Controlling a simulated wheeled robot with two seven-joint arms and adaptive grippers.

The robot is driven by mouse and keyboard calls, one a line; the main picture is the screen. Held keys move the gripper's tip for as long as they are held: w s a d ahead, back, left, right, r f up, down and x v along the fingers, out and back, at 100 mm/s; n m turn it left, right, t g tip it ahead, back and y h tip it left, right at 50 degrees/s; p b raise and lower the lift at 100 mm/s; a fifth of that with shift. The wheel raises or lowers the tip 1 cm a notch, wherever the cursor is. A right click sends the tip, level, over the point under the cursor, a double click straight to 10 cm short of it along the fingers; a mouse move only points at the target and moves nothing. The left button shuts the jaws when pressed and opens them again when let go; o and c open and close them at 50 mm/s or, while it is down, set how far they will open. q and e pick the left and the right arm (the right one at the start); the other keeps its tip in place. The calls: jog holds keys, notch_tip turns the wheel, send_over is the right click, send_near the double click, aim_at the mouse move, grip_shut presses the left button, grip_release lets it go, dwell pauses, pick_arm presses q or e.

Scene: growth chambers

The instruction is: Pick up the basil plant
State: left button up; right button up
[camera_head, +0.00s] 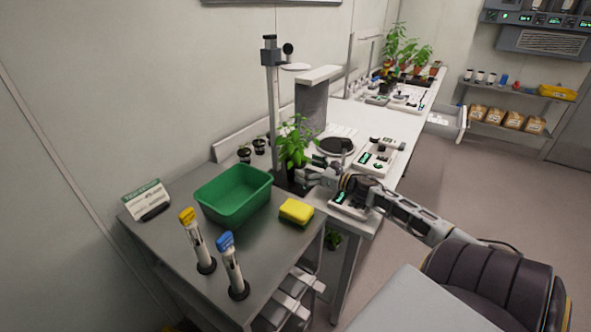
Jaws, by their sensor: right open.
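The basil plant (294,141) is a leafy green plant in a dark pot, standing near the back right corner of the grey metal bench. My right gripper (302,175) reaches in from the right at the height of the pot and the lower leaves. Its open fingers are at the plant's right side; I cannot tell whether they touch or surround the pot. The pot is partly hidden by the fingers. My left gripper is not in view.
A green bin (234,196), a yellow sponge (296,211), two capped tubes (231,266) and a small sign (147,200) are on the grey bench (180,190). A stand pole (274,95) rises behind the plant. A white table (395,165) with instruments extends right.

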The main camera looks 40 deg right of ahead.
aim_at(288, 160)
jog(key=shift+w, duration=0.15)
jog(key=shift+x, duration=2.35)
jog(key=shift+a, duration=0.1)
jog(key=c, duration=1.2)
jog(key=shift+r, duration=0.2)
jog(key=shift+c, duration=0.2)
